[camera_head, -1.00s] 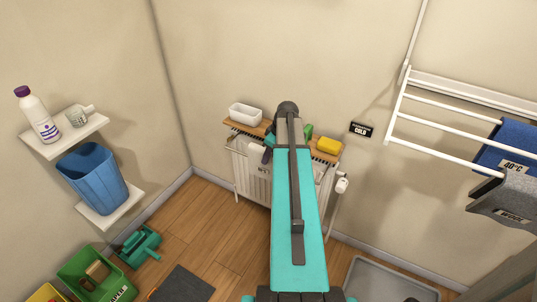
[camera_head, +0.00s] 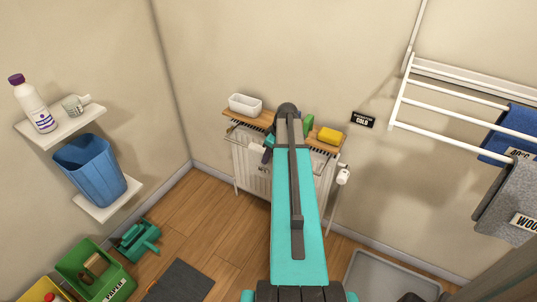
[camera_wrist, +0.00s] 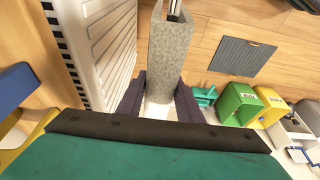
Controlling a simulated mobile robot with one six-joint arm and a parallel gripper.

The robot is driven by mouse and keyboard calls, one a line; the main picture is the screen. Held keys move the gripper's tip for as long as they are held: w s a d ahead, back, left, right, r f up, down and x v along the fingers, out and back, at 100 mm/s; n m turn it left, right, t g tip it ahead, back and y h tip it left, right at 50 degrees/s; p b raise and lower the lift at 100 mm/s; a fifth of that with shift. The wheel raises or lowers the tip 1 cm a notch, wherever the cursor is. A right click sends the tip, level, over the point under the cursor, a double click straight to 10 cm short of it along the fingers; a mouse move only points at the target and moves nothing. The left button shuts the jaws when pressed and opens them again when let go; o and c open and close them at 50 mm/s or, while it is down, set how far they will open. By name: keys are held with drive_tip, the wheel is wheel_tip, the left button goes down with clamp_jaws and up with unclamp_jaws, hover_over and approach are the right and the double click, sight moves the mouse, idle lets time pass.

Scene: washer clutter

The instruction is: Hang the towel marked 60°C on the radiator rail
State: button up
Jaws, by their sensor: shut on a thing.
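My gripper (camera_wrist: 159,98) has its two dark fingers pressed on a grey speckled cloth (camera_wrist: 171,55) in the wrist view. The cloth looks like a folded towel; no 60°C mark shows on it. A pale patch shows between the fingers, and I cannot tell what it is. A metal bar (camera_wrist: 175,8) shows at the cloth's far end. The white radiator (camera_wrist: 102,45) is beside the cloth on the left. In the head view my arm covers the middle of the radiator (camera_head: 250,178) and hides most of my gripper and the cloth. The rail (camera_head: 243,134) is partly visible.
A wooden shelf (camera_head: 232,115) above the radiator carries a white tub (camera_head: 245,104), a yellow sponge (camera_head: 330,135) and a green item (camera_head: 308,124). A drying rack (camera_head: 455,128) at right holds blue (camera_head: 512,135) and grey WOOL (camera_head: 517,195) towels. Bins (camera_head: 95,268) stand at lower left.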

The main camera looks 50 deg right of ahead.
drive_tip(key=shift+f, duration=0.4)
drive_tip(key=o, duration=1.1)
drive_tip(key=shift+r, duration=0.1)
drive_tip(key=shift+b+v, duration=0.3)
drive_tip(key=shift+v, duration=6.5)
